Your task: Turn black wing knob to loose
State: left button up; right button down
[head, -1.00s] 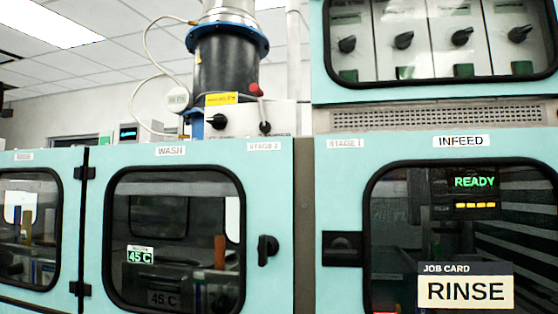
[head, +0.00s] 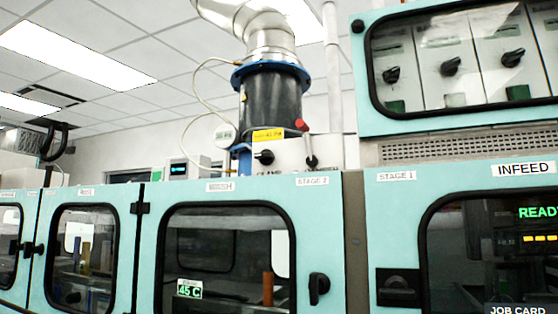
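A black knob (head: 264,157) sits on the front of a white box (head: 284,152), at the foot of a black cylinder (head: 272,98) with blue flanges. Small lettering below the knob is partly cut off by the top edge of the teal cabinet and is too small to read surely. A second dark part, topped by a red knob (head: 301,125), stands at the right of the box. I cannot make out the black knob's exact wing angle. Neither of my grippers is in view.
Teal cabinets with windowed doors (head: 170,252) run across the front. A black door handle (head: 319,288) is on the stage 2 door. The upper right panel holds several black selector knobs (head: 451,67). A thin hose (head: 197,90) loops left of the cylinder.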

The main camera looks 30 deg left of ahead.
aim_at(266, 156)
jog(key=j+u, duration=0.1)
jog(key=j, duration=0.75)
jog(key=j+u, duration=0.1)
jog(key=j, duration=0.7)
jog(key=i, duration=0.05)
